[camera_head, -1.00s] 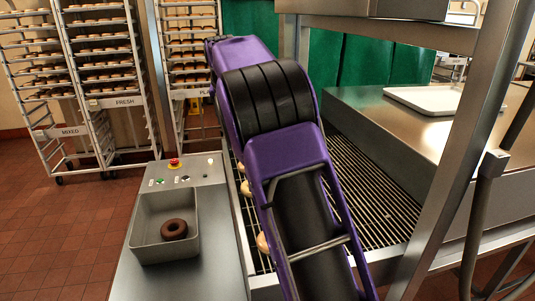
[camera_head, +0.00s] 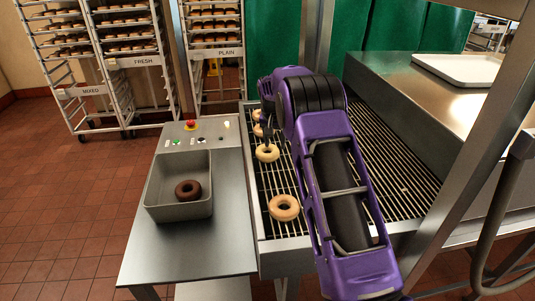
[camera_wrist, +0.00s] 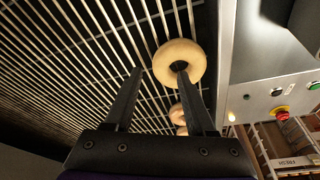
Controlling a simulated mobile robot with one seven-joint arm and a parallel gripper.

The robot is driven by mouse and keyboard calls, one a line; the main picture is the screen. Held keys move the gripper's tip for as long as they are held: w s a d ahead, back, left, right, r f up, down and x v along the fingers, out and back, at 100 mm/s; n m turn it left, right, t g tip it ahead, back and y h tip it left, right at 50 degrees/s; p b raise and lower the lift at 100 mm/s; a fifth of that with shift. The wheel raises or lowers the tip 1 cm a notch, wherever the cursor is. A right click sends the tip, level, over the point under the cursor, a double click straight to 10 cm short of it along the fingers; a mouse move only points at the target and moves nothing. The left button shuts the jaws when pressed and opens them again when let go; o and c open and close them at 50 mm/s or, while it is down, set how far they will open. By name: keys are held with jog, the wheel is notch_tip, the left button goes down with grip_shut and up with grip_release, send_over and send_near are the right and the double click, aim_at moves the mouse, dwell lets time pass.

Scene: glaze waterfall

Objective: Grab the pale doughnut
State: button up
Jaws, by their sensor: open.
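The pale doughnut (camera_head: 267,152) lies flat on the wire conveyor near its left edge. It also shows in the wrist view (camera_wrist: 164,72). My gripper (camera_head: 270,140) reaches down over the conveyor beside it, partly hidden by my purple arm in the head view. In the wrist view my gripper (camera_wrist: 157,69) is open. Its right fingertip overlaps the pale doughnut's hole, and the left fingertip is over bare wires. I cannot tell whether the finger touches the doughnut. Nothing is held.
A tan doughnut (camera_head: 284,208) lies nearer on the conveyor; two more (camera_head: 258,130) lie beyond the pale one. A grey bin (camera_head: 160,207) with a brown doughnut (camera_head: 188,190) stands on the steel table at left. A metal post (camera_head: 470,160) rises at right.

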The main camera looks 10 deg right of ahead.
aim_at(275, 151)
jog(key=shift+w+x, duration=0.2)
jog(key=shift+x, duration=1.3)
jog(key=shift+w+x, duration=0.2)
jog(key=shift+x, duration=1.3)
jog(key=shift+r, duration=0.15)
grip_shut()
